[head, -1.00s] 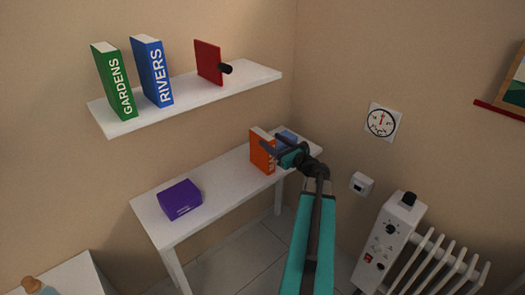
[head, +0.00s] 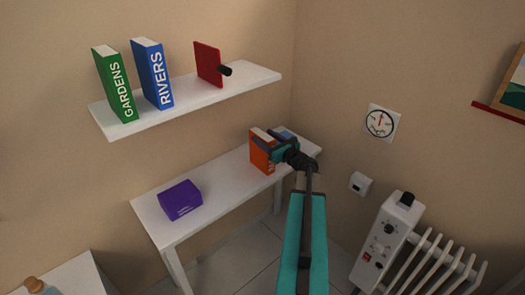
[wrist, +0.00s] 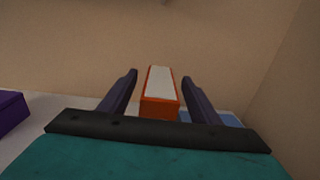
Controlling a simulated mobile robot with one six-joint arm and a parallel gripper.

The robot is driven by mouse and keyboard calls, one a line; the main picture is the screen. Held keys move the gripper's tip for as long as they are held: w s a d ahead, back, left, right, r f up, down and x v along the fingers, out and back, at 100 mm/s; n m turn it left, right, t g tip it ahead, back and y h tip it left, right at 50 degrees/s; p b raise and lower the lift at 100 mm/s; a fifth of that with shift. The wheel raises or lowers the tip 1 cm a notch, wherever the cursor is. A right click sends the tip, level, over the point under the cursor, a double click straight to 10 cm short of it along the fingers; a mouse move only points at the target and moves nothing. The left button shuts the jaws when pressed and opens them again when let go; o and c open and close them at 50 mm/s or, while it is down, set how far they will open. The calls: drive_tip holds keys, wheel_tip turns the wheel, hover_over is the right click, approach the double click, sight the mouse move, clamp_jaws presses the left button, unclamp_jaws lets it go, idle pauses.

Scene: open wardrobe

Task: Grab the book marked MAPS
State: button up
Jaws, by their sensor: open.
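An orange book (head: 260,154) stands upright on the white table, near its far right end. My gripper (head: 268,141) is at the book's upper right side in the head view and covers part of its spine, so the lettering cannot be read now. In the wrist view the orange book (wrist: 160,92) shows its pale page top between the two open fingers (wrist: 160,90), with a gap on each side. No other book in view shows the word MAPS.
A purple box-like book (head: 180,200) lies on the white table (head: 225,180). A blue item (head: 287,135) is behind my gripper. The shelf (head: 190,97) above holds green GARDENS (head: 115,85), blue RIVERS (head: 152,73) and a red panel with a black knob (head: 208,64).

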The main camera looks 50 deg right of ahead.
drive_tip(key=shift+w+d, duration=0.1)
drive_tip(key=shift+w, duration=0.85)
drive_tip(key=shift+c, duration=0.4)
clamp_jaws()
